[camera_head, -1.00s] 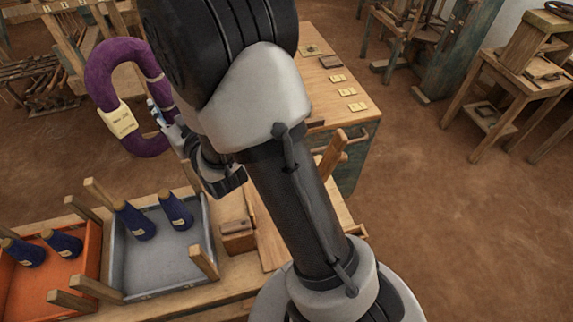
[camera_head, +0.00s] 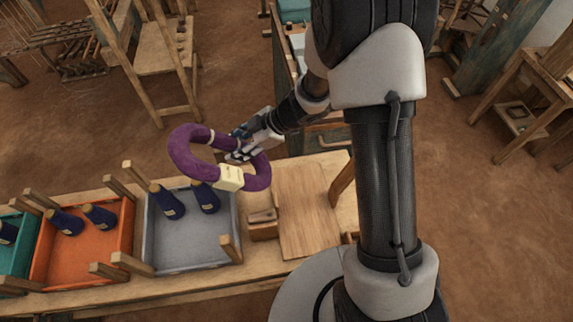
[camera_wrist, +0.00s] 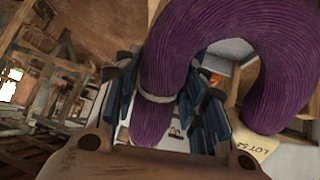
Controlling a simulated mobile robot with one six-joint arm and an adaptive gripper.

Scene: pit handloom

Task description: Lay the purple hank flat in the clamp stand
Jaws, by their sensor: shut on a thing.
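The purple hank (camera_head: 180,152) is an oval ring with a cream label (camera_head: 230,178) on its near side. My gripper (camera_head: 247,150) is shut on the far right side of the ring and holds it tilted in the air near the grey tray. In the wrist view the hank (camera_wrist: 205,28) passes between the fingers (camera_wrist: 165,105), by a pale tie band, and its label reads "LOT" with cut-off digits. A small wooden block piece (camera_head: 263,228) stands on the bench beside a flat board (camera_head: 308,210). I cannot tell whether this is the clamp stand.
The bench holds a grey tray (camera_head: 190,255), an orange tray (camera_head: 85,262) and a teal tray (camera_head: 12,268), with dark blue cones in them. Wooden posts (camera_head: 340,188) stick up around them. The flat board is bare. Wooden loom frames stand behind.

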